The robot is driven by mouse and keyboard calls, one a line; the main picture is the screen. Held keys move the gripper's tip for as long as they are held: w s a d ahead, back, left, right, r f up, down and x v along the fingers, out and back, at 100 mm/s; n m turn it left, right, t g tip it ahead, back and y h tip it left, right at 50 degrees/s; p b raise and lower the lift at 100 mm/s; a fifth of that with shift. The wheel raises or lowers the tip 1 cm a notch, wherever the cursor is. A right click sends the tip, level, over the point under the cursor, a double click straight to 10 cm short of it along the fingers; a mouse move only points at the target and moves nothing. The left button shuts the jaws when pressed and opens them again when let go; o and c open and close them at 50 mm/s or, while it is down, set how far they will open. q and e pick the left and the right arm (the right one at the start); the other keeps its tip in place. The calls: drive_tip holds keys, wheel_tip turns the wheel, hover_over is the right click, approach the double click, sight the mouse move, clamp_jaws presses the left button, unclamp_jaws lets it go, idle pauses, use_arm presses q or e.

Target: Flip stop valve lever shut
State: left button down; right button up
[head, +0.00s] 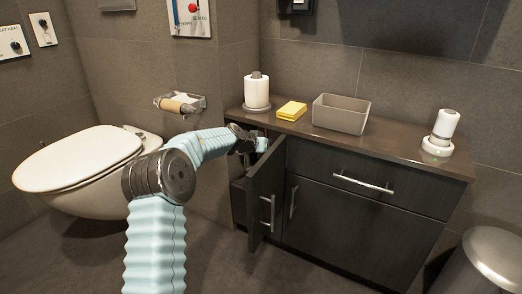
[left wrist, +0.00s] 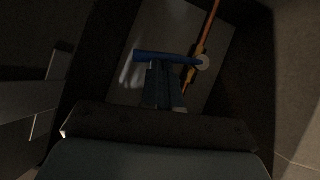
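The stop valve's blue lever (left wrist: 160,57) shows in the left wrist view inside the dark cabinet. It lies nearly level in the picture, crosswise to the copper pipe (left wrist: 211,25), and its right end meets a pale round hub (left wrist: 203,62). My left gripper (left wrist: 166,70) has its two fingers close together just below the lever. The tips seem to reach it, but I cannot tell whether they touch. In the head view my left arm reaches into the cabinet behind the open door (head: 266,195); the gripper and valve are mostly hidden there. My right gripper is not in view.
The vanity (head: 365,195) carries a paper roll (head: 256,90), yellow cloth (head: 291,110), grey bin (head: 341,114) and white dispenser (head: 444,127). A toilet (head: 80,165) stands left and a metal bin (head: 490,262) right. Cabinet walls closely surround my gripper.

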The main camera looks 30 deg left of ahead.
use_arm(q)
drive_tip(key=shift+d+f+m+y+b, duration=0.4)
drive_tip(key=shift+f+y+b, duration=0.15)
drive_tip(key=shift+f, duration=0.2)
drive_tip(key=shift+d+f, duration=0.1)
drive_tip(key=shift+s, duration=0.1)
drive_tip(key=v, duration=1.3)
drive_tip(key=shift+s+r, duration=0.25)
drive_tip(key=shift+s, duration=0.05)
